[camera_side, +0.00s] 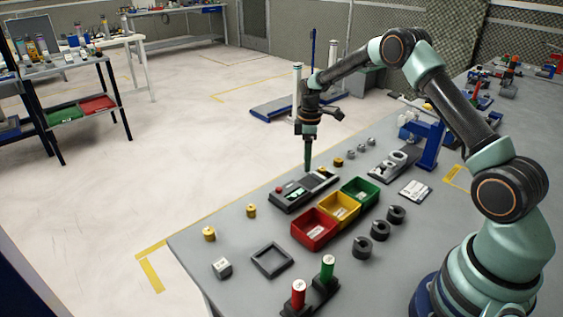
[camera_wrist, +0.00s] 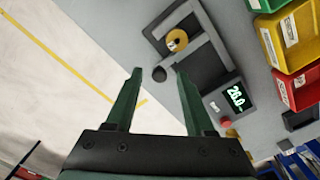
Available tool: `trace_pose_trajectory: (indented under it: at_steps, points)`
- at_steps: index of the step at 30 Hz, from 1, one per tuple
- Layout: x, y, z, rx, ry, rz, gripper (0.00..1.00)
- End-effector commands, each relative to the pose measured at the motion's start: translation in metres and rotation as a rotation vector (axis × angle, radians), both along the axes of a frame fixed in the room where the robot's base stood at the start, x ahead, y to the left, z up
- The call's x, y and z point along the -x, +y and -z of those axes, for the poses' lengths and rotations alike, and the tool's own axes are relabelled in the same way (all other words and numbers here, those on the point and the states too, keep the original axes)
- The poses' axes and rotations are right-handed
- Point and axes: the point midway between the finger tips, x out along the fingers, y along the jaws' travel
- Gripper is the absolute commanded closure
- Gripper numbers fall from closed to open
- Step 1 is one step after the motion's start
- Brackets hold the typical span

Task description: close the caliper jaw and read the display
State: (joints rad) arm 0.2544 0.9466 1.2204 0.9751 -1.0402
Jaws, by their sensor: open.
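The caliper (camera_side: 290,200) is a dark device on the grey bench, with a red button and a lit display. In the wrist view the caliper's display (camera_wrist: 237,96) shows what looks like 26.0, beside the red button (camera_wrist: 225,123). A yellow cylinder (camera_wrist: 177,40) lies between its two dark jaws; contact with the jaws is unclear. A dark round knob (camera_wrist: 159,74) appears between my fingertips in the wrist view. My gripper (camera_wrist: 159,72) is open and empty, its green fingers pointing down. In the side view my gripper (camera_side: 308,167) is over the caliper's far part, partly hiding it.
Red (camera_side: 314,230), yellow (camera_side: 340,210) and green (camera_side: 361,192) bins stand just in front of the caliper. Dark rings (camera_side: 380,231) lie to their right. Brass cylinders (camera_side: 251,211) and an empty square frame (camera_side: 272,260) are at the left. The bench's left edge is close to the caliper.

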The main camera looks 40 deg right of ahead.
Motion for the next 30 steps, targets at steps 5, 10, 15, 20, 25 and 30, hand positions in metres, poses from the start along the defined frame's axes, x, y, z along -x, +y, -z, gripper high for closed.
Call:
trace_pose_trajectory:
  at_steps: [5,10,15,20,25,30]
  points:
    - [-0.0004,-0.0001,0.0014,0.000,-0.001,0.000,0.46]
    - [-0.0002,-0.0001,0.0012,0.001,-0.001,0.000,0.69]
    - [-0.0001,0.0000,0.0011,0.000,0.000,0.000,1.00]
    - [-0.0004,-0.0014,0.0011,0.000,0.000,0.000,1.00]
    - [-0.0004,-0.0014,0.0011,0.000,0.000,0.001,0.53]
    - [-0.0004,-0.0014,0.0011,0.000,0.000,0.001,0.46]
